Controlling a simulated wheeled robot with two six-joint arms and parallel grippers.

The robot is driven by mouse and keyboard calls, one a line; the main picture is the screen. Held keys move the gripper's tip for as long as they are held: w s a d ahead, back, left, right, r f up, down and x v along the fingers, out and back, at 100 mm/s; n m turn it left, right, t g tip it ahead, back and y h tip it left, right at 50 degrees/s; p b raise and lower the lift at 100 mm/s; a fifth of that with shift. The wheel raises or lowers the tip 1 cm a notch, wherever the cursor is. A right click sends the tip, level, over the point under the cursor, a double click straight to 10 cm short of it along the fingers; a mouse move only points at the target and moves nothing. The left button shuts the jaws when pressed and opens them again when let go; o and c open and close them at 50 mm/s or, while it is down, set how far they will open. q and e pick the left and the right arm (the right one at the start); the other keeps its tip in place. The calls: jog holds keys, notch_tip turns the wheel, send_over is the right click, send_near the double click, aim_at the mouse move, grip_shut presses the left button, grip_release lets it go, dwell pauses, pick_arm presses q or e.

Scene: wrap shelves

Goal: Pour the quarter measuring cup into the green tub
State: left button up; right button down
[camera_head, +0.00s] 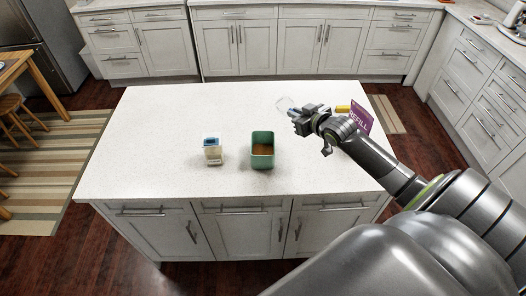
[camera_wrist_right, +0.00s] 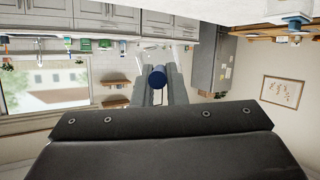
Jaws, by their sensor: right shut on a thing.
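My right gripper (camera_head: 298,113) is above the back right part of the island, right of and behind the green tub. It is shut on a clear cup-like thing (camera_head: 284,104), which seems to be the quarter measuring cup. In the right wrist view a dark blue round end (camera_wrist_right: 158,77) shows between the fingers (camera_wrist_right: 162,88). I cannot tell what is in the cup. The green tub (camera_head: 263,138) stands open on the island with brown stuff inside. My left gripper is not in view.
A small white container with a blue top (camera_head: 212,150) stands left of the tub. A purple package marked REFILL (camera_head: 358,114) and a yellow thing (camera_head: 342,109) show behind my right arm. The left part of the white island top (camera_head: 150,135) is clear.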

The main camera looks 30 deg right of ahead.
jog(key=shift+a, duration=0.1)
jog(key=shift+r, duration=1.45)
jog(key=shift+a+f, duration=0.1)
